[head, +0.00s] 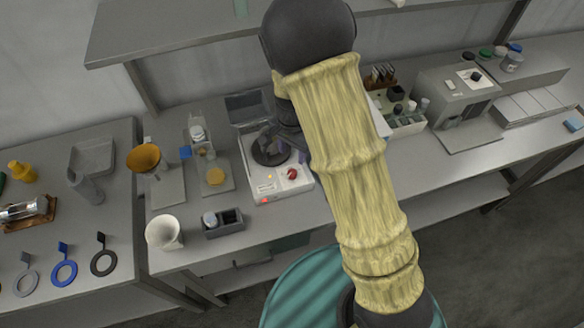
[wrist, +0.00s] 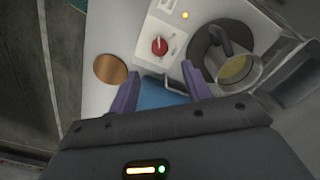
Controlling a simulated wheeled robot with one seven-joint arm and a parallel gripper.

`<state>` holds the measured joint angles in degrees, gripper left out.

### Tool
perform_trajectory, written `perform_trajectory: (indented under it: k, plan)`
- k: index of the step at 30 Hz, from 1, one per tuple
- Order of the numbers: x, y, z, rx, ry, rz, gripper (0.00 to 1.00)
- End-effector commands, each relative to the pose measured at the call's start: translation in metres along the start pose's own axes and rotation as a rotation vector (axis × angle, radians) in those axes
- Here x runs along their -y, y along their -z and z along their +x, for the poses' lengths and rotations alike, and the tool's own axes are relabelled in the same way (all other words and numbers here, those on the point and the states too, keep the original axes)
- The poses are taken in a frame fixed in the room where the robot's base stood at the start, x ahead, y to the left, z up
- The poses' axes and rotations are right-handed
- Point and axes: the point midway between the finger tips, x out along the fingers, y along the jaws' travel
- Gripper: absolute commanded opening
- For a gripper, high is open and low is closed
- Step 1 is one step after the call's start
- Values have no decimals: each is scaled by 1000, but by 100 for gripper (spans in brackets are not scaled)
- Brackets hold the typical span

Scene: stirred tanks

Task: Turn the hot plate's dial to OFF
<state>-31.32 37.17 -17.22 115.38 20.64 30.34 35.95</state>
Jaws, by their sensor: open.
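The hot plate (head: 262,184) is a white unit on the bench with a round dark top, and its front panel carries a red dial (head: 292,173). In the wrist view the red dial (wrist: 159,46) sits on a pale panel, just beyond my fingertips. An amber light (wrist: 185,15) glows near it. The dial's marks are too small to read. My gripper (wrist: 157,82) is open, its two purple fingers apart and not touching the dial. In the head view my gripper (head: 292,154) is over the hot plate, partly hidden by my arm.
In the wrist view a glass vessel with yellowish contents (wrist: 238,68) stands close to the right finger. A brown disc (wrist: 110,69) lies left of the fingers. A dark grey bin (head: 224,225) and a white cup (head: 164,232) stand at the bench's front left.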

Motion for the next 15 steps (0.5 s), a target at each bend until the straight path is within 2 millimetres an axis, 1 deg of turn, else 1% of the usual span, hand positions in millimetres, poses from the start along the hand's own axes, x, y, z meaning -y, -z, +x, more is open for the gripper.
perform_trajectory:
  k: [1,6,12,15]
  plan:
    - [-2,-1,10,3,-5,1,49]
    - [-2,-1,38,2,-4,0,49]
    - [-1,0,70,2,-4,0,49]
    - [-1,0,82,1,-3,0,49]
